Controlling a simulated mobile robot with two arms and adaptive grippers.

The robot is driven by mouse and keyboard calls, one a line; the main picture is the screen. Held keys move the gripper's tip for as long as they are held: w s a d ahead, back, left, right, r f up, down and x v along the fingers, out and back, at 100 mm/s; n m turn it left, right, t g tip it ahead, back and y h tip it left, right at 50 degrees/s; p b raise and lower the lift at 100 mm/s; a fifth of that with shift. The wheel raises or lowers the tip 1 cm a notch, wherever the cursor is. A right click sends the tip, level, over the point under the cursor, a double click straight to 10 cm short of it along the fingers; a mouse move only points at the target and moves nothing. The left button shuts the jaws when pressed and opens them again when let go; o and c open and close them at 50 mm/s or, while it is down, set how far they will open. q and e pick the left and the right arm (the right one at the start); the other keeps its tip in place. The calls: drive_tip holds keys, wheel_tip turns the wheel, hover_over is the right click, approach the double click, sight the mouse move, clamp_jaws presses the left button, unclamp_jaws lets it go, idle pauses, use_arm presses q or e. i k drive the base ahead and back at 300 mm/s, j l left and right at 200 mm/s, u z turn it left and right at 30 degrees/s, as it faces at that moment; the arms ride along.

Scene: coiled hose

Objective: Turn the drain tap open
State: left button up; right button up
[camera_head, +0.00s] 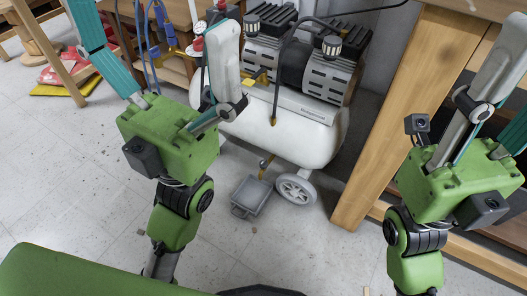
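The compressor has a white tank (300,133) lying across the middle. A small brass fitting, which looks like the drain tap (265,166), hangs under it; its handle position is too small to tell. My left gripper (152,22) is open and empty, left of the tap, its fingers spread wide. Its right finger covers the left end of the compressor. My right gripper (514,75) is at the right edge, well away from the tap. Its fingers stand apart and their tips are cut off or hidden; I see nothing held.
A grey tray (250,197) sits on the floor below the tap, beside the compressor's wheel (296,190). A black hose (279,75) runs down to the tank. A wooden bench leg (390,125) stands to the right. The floor at left is mostly clear.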

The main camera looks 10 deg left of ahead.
sight(264, 164)
drive_tip(key=i+j+z, duration=0.1)
drive_tip(key=j, duration=1.35)
drive_tip(key=i+j+z, duration=0.1)
drive_tip(key=j, duration=1.3)
